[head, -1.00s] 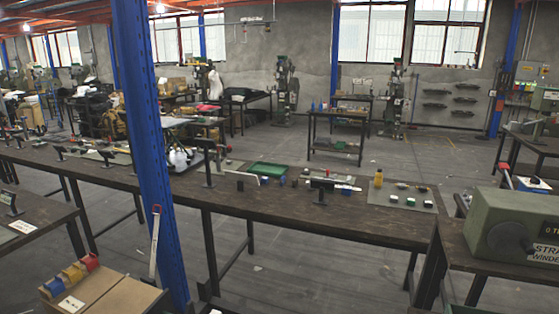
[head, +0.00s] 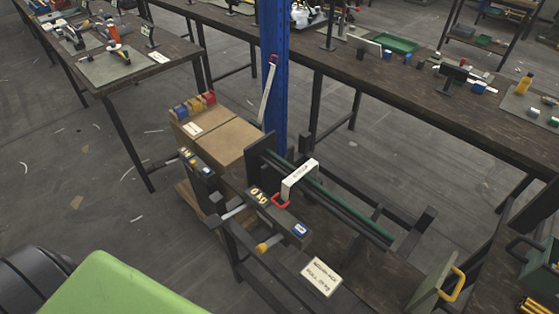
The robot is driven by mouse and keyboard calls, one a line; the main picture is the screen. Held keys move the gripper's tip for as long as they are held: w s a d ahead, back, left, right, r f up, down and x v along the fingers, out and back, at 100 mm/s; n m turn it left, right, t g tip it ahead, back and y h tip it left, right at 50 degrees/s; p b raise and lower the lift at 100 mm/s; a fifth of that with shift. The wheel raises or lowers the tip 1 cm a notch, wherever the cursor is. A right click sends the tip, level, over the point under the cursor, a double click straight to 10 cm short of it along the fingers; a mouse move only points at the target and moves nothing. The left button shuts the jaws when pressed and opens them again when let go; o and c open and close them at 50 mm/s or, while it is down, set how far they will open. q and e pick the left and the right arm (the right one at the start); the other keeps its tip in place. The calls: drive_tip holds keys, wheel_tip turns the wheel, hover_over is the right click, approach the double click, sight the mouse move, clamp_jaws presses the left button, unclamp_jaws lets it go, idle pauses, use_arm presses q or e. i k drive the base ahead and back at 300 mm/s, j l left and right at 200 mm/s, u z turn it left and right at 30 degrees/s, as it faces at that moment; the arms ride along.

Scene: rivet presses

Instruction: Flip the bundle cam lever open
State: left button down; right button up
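A dark bench fixture holds a long green bar or bundle (head: 340,208) running diagonally between dark rails. A white labelled bracket (head: 300,179) sits over its near-left part, with a red loop (head: 281,200) at its lower left end. I cannot read its label, and cannot tell for sure whether this is the bundle cam lever. Neither of my grippers is in view.
Cardboard boxes (head: 215,134) with coloured rolls stand left of the fixture, beside a blue column (head: 274,70). A yellow-handled plate (head: 440,285) is at the lower right. A long workbench (head: 400,95) runs behind. Open floor (head: 90,190) lies left.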

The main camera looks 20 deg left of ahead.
sight(261, 249)
drive_tip(key=k+j+u, duration=0.1)
drive_tip(key=u, duration=0.75)
drive_tip(key=k+j+z, duration=0.1)
drive_tip(key=j, duration=0.2)
